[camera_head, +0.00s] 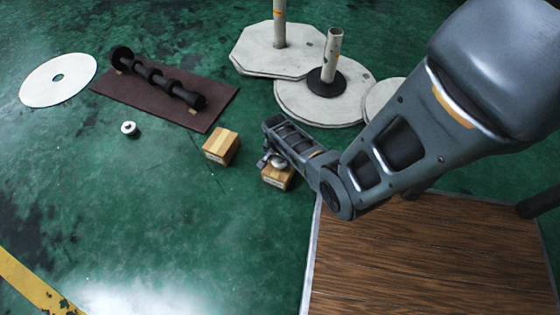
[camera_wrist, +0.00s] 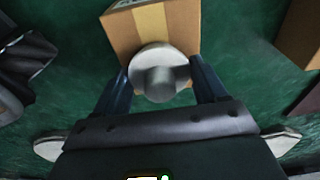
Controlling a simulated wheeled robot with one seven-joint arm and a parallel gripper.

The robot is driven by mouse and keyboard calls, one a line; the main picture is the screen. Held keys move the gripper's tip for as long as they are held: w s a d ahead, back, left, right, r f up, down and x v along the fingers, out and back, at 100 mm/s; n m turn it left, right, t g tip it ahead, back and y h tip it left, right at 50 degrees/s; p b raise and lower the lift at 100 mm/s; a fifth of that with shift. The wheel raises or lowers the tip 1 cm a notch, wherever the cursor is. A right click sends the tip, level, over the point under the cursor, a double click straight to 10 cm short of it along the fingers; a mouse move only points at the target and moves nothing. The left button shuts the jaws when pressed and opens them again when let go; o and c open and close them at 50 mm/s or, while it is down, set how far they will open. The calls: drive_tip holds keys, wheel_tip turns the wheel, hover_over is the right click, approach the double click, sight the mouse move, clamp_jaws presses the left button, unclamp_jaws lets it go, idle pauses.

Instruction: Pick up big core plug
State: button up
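A pale grey round plug with a raised round knob (camera_wrist: 160,76) sits between the two fingers of my gripper (camera_wrist: 160,85) in the wrist view. Its disc nearly fills the gap, and I cannot tell whether the fingers press on it. In the head view this plug (camera_head: 279,162) is at a small cardboard box (camera_head: 277,178), under my gripper (camera_head: 270,162). The same box is behind the plug in the wrist view (camera_wrist: 185,25). Another white round plug (camera_head: 129,128) lies on the green floor to the left. I cannot tell which is bigger.
A second cardboard box (camera_head: 221,146) stands just left. A brown board (camera_head: 205,121) bears a dark ribbed shaft (camera_head: 160,80). A white disc (camera_head: 58,79) lies far left. Pale plates with posts (camera_head: 331,60) stand at the back. A wooden platform (camera_head: 430,260) is at right. The front-left floor is clear.

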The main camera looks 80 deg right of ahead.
drive_tip(key=c, duration=0.6)
